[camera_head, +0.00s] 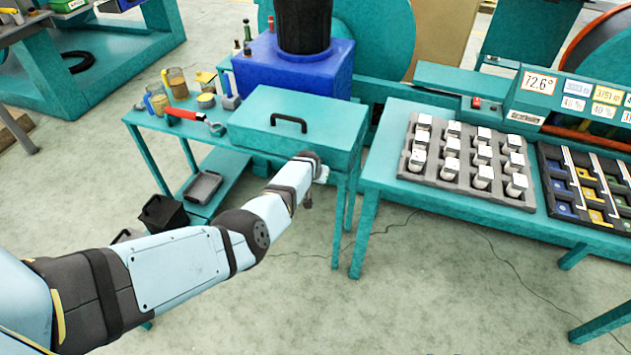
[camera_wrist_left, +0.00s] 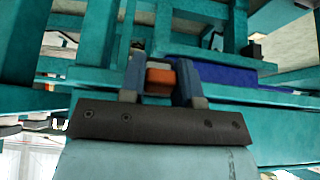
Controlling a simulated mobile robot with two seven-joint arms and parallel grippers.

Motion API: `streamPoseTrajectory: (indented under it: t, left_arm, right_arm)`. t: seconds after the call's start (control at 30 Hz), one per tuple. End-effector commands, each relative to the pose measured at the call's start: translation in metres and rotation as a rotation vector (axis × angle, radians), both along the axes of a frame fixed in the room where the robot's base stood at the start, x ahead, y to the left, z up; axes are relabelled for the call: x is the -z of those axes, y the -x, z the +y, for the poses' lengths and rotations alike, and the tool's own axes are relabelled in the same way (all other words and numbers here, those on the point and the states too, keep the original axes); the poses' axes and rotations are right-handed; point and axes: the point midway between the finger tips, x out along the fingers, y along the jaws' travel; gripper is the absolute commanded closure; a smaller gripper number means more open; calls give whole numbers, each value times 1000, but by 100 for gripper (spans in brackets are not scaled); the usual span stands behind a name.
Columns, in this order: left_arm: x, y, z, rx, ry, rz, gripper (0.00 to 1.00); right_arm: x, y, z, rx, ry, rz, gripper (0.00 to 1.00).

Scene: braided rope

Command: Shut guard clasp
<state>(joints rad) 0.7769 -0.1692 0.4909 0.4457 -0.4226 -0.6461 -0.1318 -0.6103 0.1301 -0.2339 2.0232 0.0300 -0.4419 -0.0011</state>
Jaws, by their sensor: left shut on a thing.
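In the head view my left arm reaches to the front right corner of a teal box-like cover (camera_head: 262,112) with a black handle (camera_head: 289,122); the cover looks closed. My left gripper (camera_head: 318,174) is at that corner, its fingers hard to make out there. In the left wrist view the two fingers of the left gripper (camera_wrist_left: 160,70) are shut on a small orange block (camera_wrist_left: 160,78), which appears to be the clasp. The clasp cannot be made out in the head view. My right gripper is not in view.
A red-handled tool (camera_head: 187,115), jars and bottles stand left of the cover. A blue box (camera_head: 290,70) with a black bin (camera_head: 304,25) is behind it. To the right, a teal table holds a grey tray (camera_head: 445,178) of several metal parts.

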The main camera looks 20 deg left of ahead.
Motion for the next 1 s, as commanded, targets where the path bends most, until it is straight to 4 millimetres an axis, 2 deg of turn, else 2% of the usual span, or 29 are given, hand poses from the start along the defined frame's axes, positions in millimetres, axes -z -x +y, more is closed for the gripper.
streamPoseTrajectory:
  t: [0.03,0.4,0.9,0.93,1.0]
  left_arm:
    - [3,-1,-1,2,-1,29,94]
    - [-2,-5,-1,2,-6,169,94]
    - [-4,-5,-1,1,-5,187,94]
    - [-4,-5,-1,1,-5,187,68]
    - [-4,-5,-1,1,-5,187,52]
  right_arm:
    - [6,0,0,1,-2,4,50]
    - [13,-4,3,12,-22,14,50]
    - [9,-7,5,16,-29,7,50]
    - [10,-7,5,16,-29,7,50]
    - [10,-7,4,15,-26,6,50]
